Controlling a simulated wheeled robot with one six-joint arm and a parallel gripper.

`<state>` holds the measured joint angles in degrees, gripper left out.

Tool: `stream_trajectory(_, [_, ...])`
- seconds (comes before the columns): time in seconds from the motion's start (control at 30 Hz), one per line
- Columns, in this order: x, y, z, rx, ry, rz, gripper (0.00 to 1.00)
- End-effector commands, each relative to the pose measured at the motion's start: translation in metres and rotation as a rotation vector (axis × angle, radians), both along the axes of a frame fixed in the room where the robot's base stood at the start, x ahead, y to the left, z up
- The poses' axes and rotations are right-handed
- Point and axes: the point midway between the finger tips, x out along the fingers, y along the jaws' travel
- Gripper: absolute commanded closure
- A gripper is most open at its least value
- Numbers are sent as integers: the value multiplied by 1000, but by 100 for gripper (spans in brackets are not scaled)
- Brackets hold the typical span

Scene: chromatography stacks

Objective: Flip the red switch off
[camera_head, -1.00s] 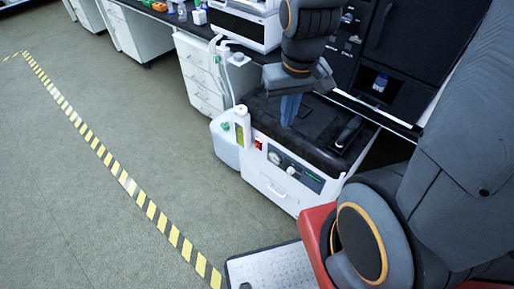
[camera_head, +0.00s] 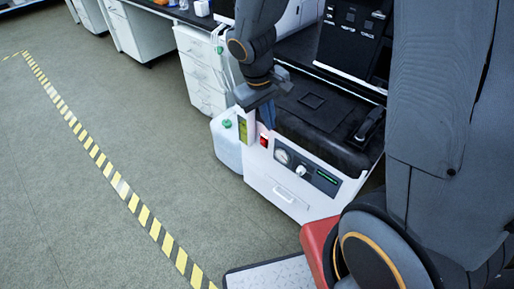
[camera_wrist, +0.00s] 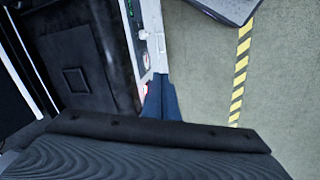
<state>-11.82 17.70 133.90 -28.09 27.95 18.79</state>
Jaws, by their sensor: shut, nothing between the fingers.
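The red switch (camera_head: 263,139) is on the upper left of the front panel of a white machine (camera_head: 262,180) with a black top. Its rocker position is too small to tell. My gripper (camera_head: 268,124) points down with its blue fingers shut and empty, just above and beside the switch in the head view. I cannot tell whether the fingertips touch it. In the wrist view the blue fingers (camera_wrist: 160,92) reach toward the panel edge, and a bit of red shows beside them, partly hidden.
A gauge (camera_head: 281,156), a knob (camera_head: 301,170) and a green display (camera_head: 328,179) sit right of the switch. A clear jug with a green cap (camera_head: 226,148) stands left of the machine. The floor at left is free, with a yellow-black tape line (camera_head: 144,215).

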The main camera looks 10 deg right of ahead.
Motion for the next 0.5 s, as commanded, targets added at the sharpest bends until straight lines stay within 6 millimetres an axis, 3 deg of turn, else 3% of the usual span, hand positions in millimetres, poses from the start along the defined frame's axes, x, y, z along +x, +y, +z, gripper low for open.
stream_trajectory(0.03, [11, 4, -22, -16, 1, 24, 100])
stream_trajectory(0.5, [89, 43, -138, -156, -36, 215, 100])
